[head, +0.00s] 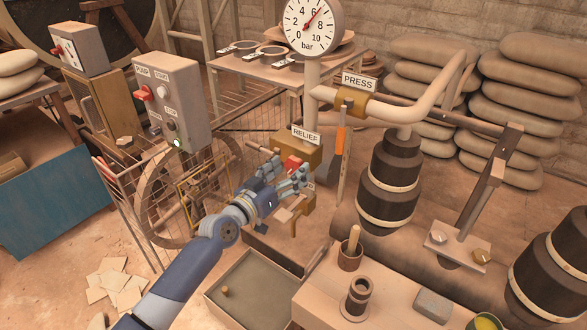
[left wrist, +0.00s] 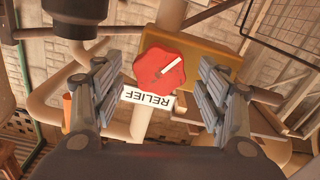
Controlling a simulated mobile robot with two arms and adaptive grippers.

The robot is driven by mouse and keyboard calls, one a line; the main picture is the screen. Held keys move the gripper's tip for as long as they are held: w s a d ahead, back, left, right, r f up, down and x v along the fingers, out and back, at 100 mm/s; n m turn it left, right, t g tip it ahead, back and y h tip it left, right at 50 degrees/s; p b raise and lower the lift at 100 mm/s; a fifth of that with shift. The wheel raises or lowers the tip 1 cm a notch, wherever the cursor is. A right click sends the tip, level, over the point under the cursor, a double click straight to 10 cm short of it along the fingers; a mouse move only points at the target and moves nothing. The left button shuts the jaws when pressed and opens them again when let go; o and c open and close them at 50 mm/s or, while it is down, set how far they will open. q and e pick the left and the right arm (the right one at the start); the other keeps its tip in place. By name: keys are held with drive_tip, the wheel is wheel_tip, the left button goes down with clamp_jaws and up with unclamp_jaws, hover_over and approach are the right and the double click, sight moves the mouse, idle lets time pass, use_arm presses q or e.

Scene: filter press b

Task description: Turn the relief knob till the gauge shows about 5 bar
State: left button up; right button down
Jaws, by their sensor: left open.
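The red relief knob (head: 293,162) sits on the front of a brass block (head: 298,147) under the RELIEF label (head: 306,136). In the left wrist view the lobed knob (left wrist: 160,69) carries a white pointer line slanting up to the right. My left gripper (head: 282,176) is open in front of the knob. In the left wrist view its fingers stand left and right of the knob, with gaps on both sides. The round gauge (head: 309,27) is at the top, and its red needle points up right, a little past 6 bar. My right gripper is not in view.
A pipe marked PRESS (head: 359,82) runs right of the gauge post. A grey control box (head: 171,102) with switches and a handwheel (head: 163,210) stand to the left. An open tray (head: 248,292) and a bench with a pot (head: 350,256) lie below.

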use_arm(q)
drive_tip(key=shift+x, duration=1.2)
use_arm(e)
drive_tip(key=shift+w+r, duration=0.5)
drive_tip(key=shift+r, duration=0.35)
use_arm(q)
drive_tip(key=shift+c, duration=0.6)
drive_tip(key=c, duration=1)
drive_tip(key=shift+o, duration=0.2)
